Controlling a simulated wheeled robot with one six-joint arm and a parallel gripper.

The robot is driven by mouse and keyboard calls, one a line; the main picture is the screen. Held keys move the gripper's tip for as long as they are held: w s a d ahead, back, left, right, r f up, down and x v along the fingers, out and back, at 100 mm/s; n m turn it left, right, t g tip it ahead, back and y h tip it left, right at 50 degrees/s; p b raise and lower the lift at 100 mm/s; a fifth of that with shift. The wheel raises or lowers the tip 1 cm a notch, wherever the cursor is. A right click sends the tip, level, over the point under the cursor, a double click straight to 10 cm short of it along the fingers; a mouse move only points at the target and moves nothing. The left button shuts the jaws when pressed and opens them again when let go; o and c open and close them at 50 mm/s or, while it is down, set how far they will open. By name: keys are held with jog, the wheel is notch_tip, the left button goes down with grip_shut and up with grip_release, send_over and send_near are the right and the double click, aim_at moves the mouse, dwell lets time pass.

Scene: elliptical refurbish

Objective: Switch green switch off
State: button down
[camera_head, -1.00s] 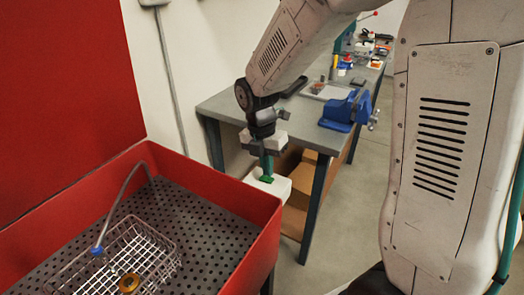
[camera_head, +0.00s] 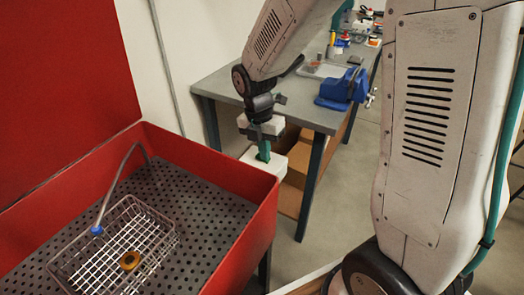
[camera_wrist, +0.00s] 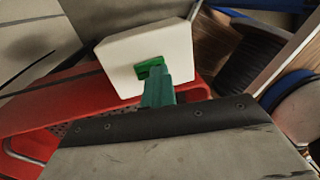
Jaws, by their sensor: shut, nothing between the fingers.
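The white switch box (camera_head: 278,164) stands beside the red basin's outer right side, in front of the workbench. In the wrist view the box (camera_wrist: 172,42) fills the upper middle, with the green switch (camera_wrist: 145,69) on its face. My gripper (camera_head: 264,158) points down at the box with its green fingers shut and empty. In the wrist view my fingertips (camera_wrist: 156,72) overlap the right part of the switch and appear at or very close to it. I cannot tell whether they touch. In the head view the fingers hide the switch.
The red basin (camera_head: 235,230) is at the left, with a wire basket (camera_head: 80,262) and an orange-brown ring (camera_head: 129,261) inside. The grey workbench (camera_head: 225,85) stands behind my gripper, with a blue vise (camera_head: 340,90) and cardboard boxes (camera_head: 296,160) below. Grey floor is free right of the bench.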

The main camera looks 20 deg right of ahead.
jog(key=shift+f, duration=0.2)
jog(key=shift+w+a, duration=0.5)
jog(key=shift+r, duration=0.4)
notch_tip(320, 180, up, 13)
jog(key=w+a, duration=0.1)
jog(key=shift+w+r, duration=0.2)
jog(key=shift+w, duration=0.2)
